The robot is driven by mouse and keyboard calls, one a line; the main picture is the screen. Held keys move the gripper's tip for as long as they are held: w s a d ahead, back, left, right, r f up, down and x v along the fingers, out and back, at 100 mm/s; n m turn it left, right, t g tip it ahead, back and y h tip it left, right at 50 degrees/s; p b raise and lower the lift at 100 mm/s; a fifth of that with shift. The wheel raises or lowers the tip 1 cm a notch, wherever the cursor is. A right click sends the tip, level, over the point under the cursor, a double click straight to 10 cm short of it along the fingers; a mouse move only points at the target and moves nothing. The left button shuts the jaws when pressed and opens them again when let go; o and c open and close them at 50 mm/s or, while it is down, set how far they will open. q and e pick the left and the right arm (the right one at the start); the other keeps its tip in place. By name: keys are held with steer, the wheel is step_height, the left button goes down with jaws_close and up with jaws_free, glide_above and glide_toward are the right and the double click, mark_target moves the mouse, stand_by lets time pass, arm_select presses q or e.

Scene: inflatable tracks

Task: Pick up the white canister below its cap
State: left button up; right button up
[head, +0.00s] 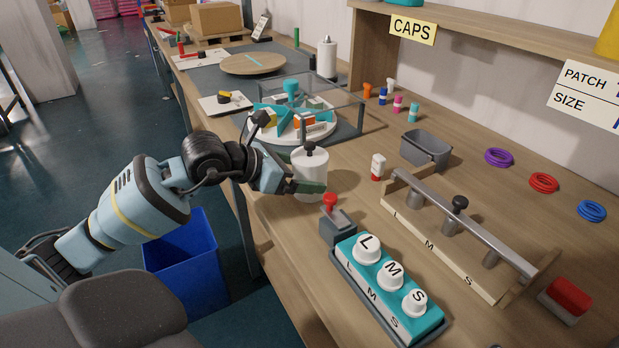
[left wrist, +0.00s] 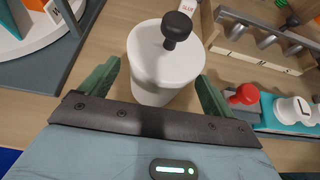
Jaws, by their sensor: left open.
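The white canister (head: 309,165) with a black knob on its cap stands upright on the wooden bench near its left edge. In the left wrist view the canister (left wrist: 160,72) sits between the two green fingers, with the black knob at the top. My left gripper (head: 306,187) is open, its fingers on either side of the canister's body below the cap. In the left wrist view a gap shows at the right finger; whether the left finger touches is unclear. The canister's lower part is partly hidden by a finger. My right gripper is not in view.
A red-knobbed grey block (head: 337,228) and a teal L-M-S stand (head: 395,300) are close in front. A small red-and-white bottle (head: 377,168) and a grey bin (head: 425,149) stand right. A glass-walled turntable (head: 300,130) is behind. A blue bin (head: 190,265) stands on the floor.

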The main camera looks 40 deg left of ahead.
mark_target(296, 161)
arm_select(q)
steer(key=shift+w+f, duration=0.1)
steer(key=shift+w, duration=0.1)
steer(key=shift+c, duration=0.3)
steer(key=c, duration=1)
steer(key=shift+c, duration=0.2)
steer(key=shift+r, duration=1.8)
steer(key=shift+s, duration=0.7)
steer(key=s+r+p, duration=0.1)
steer(key=s+p, duration=0.3)
steer(key=s, duration=1)
steer(key=shift+s+a+r, duration=0.25)
steer(key=shift+s+a, duration=0.05)
steer(key=shift+a, duration=0.15)
